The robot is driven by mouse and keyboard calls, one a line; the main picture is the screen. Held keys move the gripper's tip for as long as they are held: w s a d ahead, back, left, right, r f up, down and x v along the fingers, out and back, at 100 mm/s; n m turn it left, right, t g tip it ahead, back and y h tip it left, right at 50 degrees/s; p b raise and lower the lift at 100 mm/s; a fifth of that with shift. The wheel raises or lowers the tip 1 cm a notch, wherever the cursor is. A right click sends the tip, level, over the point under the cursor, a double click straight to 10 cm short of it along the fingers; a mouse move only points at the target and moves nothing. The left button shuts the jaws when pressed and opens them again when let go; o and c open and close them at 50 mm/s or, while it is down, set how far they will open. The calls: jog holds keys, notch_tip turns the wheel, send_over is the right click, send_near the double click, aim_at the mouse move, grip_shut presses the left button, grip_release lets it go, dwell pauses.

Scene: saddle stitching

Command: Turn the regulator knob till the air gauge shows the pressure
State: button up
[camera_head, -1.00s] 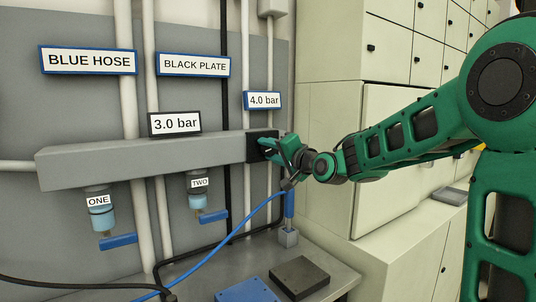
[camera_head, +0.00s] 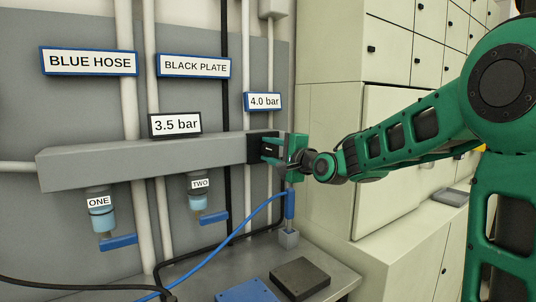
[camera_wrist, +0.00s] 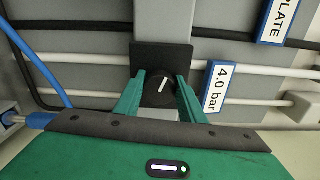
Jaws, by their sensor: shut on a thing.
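The black regulator knob (camera_wrist: 158,90) with a white pointer line sits on a dark square plate (camera_wrist: 146,52) at the right end of the grey manifold bar (camera_head: 140,160). My gripper (camera_wrist: 158,93) is shut on the knob, one green finger on each side. In the head view my gripper (camera_head: 272,152) hides most of the knob. The air gauge display (camera_head: 175,125) above the bar reads 3.5 bar. A sign (camera_head: 263,101) above the knob reads 4.0 bar; it also shows in the wrist view (camera_wrist: 219,86).
Signs BLUE HOSE (camera_head: 88,61) and BLACK PLATE (camera_head: 194,66) hang on the wall. Valves ONE (camera_head: 100,212) and TWO (camera_head: 197,192) with blue handles hang below the bar. A blue hose (camera_head: 235,230) runs below my gripper. Blue and black plates (camera_head: 300,277) lie on the bench. Cabinets stand right.

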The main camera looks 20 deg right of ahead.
jog(key=shift+d+f, duration=0.25)
jog(key=shift+d, duration=0.05)
jog(key=o, duration=1)
jog(key=shift+o, duration=0.2)
jog(key=shift+a+r, duration=0.1)
jog(key=shift+a, duration=0.05)
jog(key=v, duration=1)
jog(key=shift+s, duration=0.3)
